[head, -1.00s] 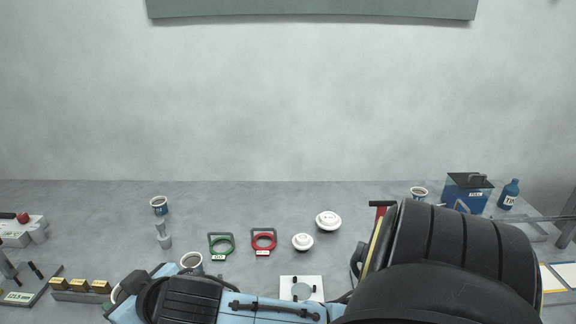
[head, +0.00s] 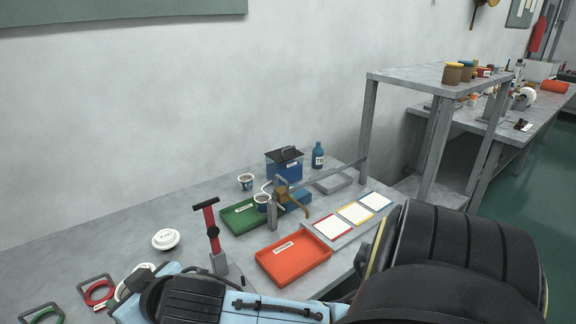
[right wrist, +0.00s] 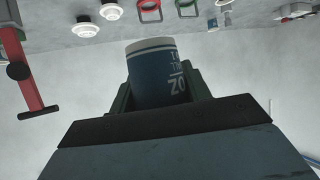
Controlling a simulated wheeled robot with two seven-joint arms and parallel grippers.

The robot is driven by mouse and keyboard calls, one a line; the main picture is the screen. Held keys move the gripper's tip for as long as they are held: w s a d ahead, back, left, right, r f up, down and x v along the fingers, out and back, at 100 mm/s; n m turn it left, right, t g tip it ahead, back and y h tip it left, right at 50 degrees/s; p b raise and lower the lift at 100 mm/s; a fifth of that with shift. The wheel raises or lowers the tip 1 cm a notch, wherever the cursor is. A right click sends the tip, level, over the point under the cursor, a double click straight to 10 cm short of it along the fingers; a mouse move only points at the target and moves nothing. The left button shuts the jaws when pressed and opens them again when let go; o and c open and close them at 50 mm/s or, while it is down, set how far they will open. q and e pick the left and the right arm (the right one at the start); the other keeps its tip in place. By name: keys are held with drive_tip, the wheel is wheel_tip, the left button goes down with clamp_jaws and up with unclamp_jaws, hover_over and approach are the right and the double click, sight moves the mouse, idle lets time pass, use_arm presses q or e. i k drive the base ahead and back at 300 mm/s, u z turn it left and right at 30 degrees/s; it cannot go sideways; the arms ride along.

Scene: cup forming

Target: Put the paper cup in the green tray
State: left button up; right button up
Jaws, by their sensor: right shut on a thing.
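In the right wrist view my right gripper (right wrist: 158,98) is shut on a blue paper cup (right wrist: 152,64) with a white band and white lettering. In the head view I cannot make out this cup or the fingers; my arm parts fill the foreground. A further cup (head: 246,183) stands behind the tray. My left gripper is not seen.
A brass-coloured fixture (head: 284,196) rises beside the second cup.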

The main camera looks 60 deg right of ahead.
sight(241, 221)
drive_tip(key=z, duration=1.1)
drive_tip(key=i, duration=1)
